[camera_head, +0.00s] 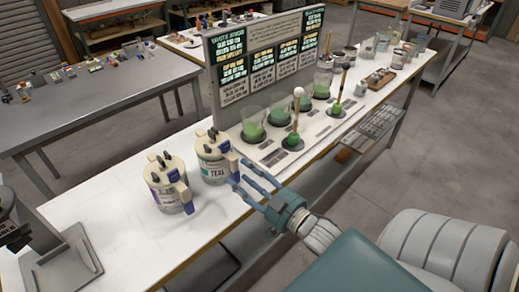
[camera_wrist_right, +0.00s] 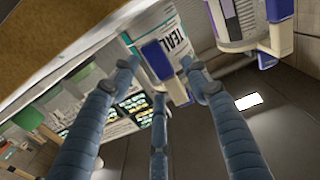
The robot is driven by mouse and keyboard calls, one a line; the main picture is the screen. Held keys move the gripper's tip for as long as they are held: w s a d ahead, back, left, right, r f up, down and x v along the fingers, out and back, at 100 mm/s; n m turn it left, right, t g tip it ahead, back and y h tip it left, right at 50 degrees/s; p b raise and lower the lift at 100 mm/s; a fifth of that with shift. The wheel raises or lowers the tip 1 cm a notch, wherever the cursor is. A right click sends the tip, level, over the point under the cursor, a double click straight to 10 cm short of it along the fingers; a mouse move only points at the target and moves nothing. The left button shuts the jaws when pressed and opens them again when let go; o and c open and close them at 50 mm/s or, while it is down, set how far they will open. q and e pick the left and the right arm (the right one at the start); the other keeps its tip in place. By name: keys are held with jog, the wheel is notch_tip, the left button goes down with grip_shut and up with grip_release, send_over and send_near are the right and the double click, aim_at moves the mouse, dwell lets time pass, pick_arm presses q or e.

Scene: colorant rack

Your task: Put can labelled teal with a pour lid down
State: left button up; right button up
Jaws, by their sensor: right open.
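The can labelled teal (camera_head: 213,170) stands upright on the white table (camera_head: 112,205), with a cream pour lid on top and a blue-purple handle on its right side. My right gripper (camera_head: 254,182) is open, its blue fingers reaching toward the handle from the right. In the right wrist view, the teal can (camera_wrist_right: 172,38) and its handle (camera_wrist_right: 157,58) lie beyond and between the spread fingers (camera_wrist_right: 158,85). I cannot tell whether any finger touches the handle. My left gripper is not in view.
A similar can with a purple label (camera_head: 167,190) stands close on the left. Glass beakers with green liquid (camera_head: 253,130) stand in a rack behind, before a panel of labels (camera_head: 262,65). A grey stand (camera_head: 62,262) is at front left. White table between stand and cans is clear.

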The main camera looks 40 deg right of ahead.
jog(key=s+b, duration=0.2)
jog(key=s, duration=0.8)
jog(key=s+d+f+g+h, duration=0.1)
jog(key=s+f+g, duration=0.2)
jog(key=f, duration=0.9)
jog(key=s+f+m+g+h, duration=0.1)
jog(key=s+f+g, duration=0.1)
jog(key=f, duration=1)
jog(key=s+d+f+g, duration=0.1)
jog(key=s+f+g, duration=0.2)
jog(key=f, duration=1)
jog(key=s+a+f+n+g, duration=0.1)
jog(key=s+a+f+g, duration=0.3)
jog(key=s+f, duration=0.6)
jog(key=s+a+f+n+g, duration=0.1)
jog(key=s+a+f+g, duration=0.4)
jog(key=s+f, duration=0.6)
jog(key=shift+s+a+f+n, duration=0.15)
jog(key=shift+s+a+n, duration=0.15)
jog(key=shift+s+a, duration=0.85)
